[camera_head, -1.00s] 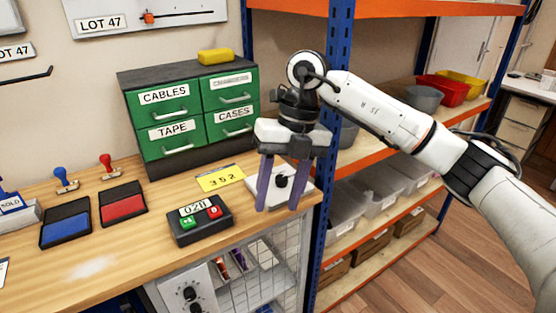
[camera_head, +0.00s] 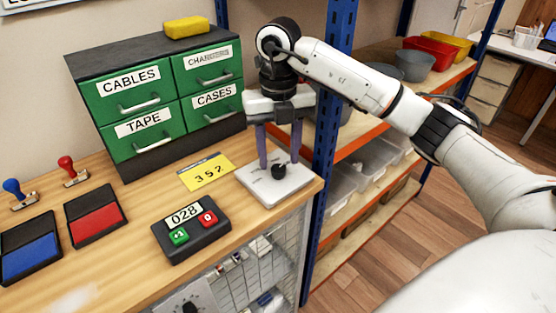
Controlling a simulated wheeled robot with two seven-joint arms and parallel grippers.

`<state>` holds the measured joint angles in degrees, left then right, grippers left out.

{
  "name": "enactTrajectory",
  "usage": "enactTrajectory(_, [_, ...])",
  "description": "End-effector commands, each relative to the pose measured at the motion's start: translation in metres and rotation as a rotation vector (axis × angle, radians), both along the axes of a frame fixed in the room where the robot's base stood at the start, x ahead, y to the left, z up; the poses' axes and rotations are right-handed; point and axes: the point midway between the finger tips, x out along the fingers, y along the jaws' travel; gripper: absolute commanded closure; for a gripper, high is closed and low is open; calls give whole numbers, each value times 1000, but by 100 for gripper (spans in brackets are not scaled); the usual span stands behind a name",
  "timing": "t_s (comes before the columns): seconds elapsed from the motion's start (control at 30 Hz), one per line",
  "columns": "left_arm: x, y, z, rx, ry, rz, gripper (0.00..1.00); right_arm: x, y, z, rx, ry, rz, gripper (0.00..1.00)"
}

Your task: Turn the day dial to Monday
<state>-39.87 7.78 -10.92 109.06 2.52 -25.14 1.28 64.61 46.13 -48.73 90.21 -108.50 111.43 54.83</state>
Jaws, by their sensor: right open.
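A light grey plate (camera_head: 252,185) with a black round knob (camera_head: 279,171) lies on the right end of the wooden bench. No day names can be read on it. My right gripper (camera_head: 279,163) points down over this plate, its two purple fingers apart. The knob shows between the fingertips, slightly nearer the camera; I cannot tell whether they touch it. A second black knob (camera_head: 190,305) is on the front of the unit below the bench, partly cut off by the lower edge. My left gripper is not in view.
A black counter box (camera_head: 192,236) reading 028 and a yellow card (camera_head: 207,173) marked 352 lie left of the plate. Green drawers (camera_head: 139,93) stand behind. A blue shelf post (camera_head: 328,120) stands close right of my gripper. Ink pads (camera_head: 96,214) and stamps lie at left.

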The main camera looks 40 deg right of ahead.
Motion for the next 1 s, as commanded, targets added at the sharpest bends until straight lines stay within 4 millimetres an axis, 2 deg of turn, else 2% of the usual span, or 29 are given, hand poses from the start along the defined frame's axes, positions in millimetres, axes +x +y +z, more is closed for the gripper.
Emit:
enactTrajectory(0.2, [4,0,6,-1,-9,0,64,0,0,-21,-1,1,-1,55])
enactTrajectory(0.5, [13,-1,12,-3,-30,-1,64,0,0,-24,0,0,0,55])
enactTrajectory(0.57, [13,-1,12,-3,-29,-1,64,0,0,-24,0,0,0,62])
enactTrajectory(0.77, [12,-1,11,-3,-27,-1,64,0,0,-23,0,0,0,96])
enactTrajectory(1.0, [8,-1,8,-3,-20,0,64,0,0,-23,0,-1,18,96])
